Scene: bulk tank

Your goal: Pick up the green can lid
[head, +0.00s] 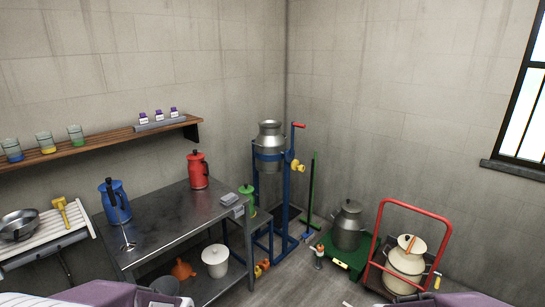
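A small green can (249,206) stands beyond the right end of the steel table, on a low blue stand. A green lid (247,188) with a small knob appears to sit on top of it. The can's lower part is partly hidden by the table corner and the grey items there. Neither gripper shows in the head view; only parts of my arms show along the bottom edge, well short of the can.
The steel table (165,223) holds a blue can (116,201), a red can (198,170) and a grey scale-like item (229,199). A blue frame holding a metal churn (269,148) stands behind the green can. A red trolley (446,250) stands right; floor between is partly clear.

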